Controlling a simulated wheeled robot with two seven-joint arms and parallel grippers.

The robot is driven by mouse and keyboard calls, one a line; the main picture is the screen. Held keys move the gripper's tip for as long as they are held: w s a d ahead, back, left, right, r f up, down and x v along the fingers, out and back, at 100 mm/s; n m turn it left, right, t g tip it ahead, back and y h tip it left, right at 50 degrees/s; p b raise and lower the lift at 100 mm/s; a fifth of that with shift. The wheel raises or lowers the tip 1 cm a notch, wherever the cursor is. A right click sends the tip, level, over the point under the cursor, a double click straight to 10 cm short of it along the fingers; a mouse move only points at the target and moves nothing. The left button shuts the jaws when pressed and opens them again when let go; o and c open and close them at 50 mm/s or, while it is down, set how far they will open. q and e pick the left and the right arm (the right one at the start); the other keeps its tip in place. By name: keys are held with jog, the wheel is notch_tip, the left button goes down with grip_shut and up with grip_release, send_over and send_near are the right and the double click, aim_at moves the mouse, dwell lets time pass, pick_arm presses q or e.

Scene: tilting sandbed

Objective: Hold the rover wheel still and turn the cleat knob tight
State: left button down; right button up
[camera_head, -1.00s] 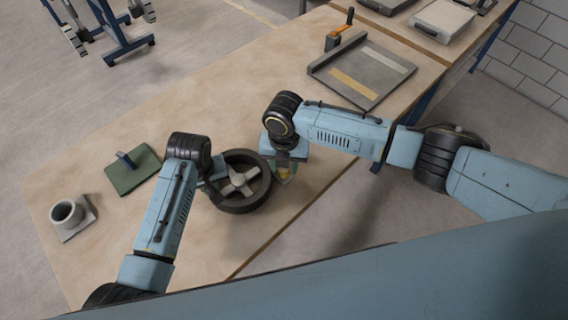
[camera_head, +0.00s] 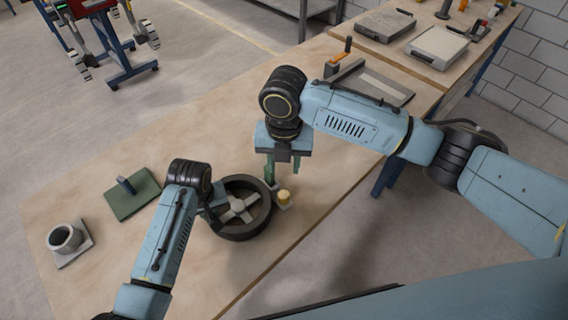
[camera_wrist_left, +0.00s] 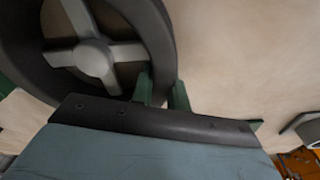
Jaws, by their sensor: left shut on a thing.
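The rover wheel (camera_head: 263,219), a dark ring with pale cross spokes, lies on the bench. My left gripper (camera_head: 216,203) is at its left side. In the left wrist view, the green fingers (camera_wrist_left: 163,88) stand on either side of the wheel's dark rim (camera_wrist_left: 158,45), shut on it. The cleat knob (camera_head: 284,196), small and yellow, stands on a small base right beside the wheel. My right gripper (camera_head: 283,178) is above the knob, its two green fingers spread apart with nothing between them. I cannot tell how tight the knob is.
A green plate with a handle (camera_head: 131,199) and a grey cup on a square base (camera_head: 66,240) stand to the left. A grey tray (camera_head: 382,83) lies at the back right. The bench's front edge (camera_head: 300,232) is close to the wheel.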

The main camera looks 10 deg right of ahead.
aim_at(283, 194)
notch_tip(283, 194, down, 12)
jog(key=m, duration=2.6)
jog(key=shift+w+f+m, duration=0.1)
jog(key=shift+f+m, duration=0.05)
jog(key=shift+m, duration=0.25)
jog(key=c, duration=0.7)
